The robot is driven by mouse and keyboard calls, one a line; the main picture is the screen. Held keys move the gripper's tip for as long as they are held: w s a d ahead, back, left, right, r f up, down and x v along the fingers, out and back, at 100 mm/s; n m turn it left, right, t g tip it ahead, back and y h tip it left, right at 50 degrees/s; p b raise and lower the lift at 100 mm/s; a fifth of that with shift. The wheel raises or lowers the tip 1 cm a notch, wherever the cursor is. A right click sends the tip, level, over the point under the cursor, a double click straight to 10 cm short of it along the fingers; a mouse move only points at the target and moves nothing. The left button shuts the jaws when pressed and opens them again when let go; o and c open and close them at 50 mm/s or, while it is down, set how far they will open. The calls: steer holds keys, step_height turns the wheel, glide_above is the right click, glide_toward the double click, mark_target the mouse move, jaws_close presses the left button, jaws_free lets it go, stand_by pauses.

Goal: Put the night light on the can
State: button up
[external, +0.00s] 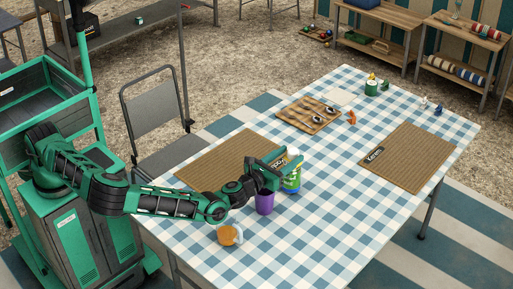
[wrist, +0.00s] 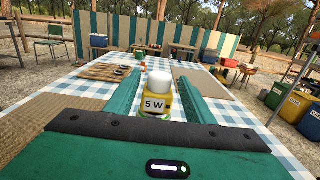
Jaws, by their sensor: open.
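In the wrist view, the night light (wrist: 160,84) has a white domed top and a yellow body with a "5 W" label. It stands upright between the fingers of my gripper (wrist: 160,80), which are open with gaps on both sides. In the external view, a white-topped object with a yellow, green and blue body (external: 292,182) stands at my gripper (external: 284,162), partly hidden by it. I cannot tell whether that body is one piece or two. A small green can-like container (external: 371,89) with something yellow at its top stands at the far side of the table.
A purple cup (external: 265,204) stands just below my gripper, and an orange mug (external: 229,236) is nearer the front edge. A wooden tray (external: 300,120), brown mats (external: 408,158) and small figurines (external: 438,108) lie on the checked table. The middle is mostly clear.

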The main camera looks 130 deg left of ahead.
steer(key=shift+r, duration=0.15)
steer(key=d, duration=1.2)
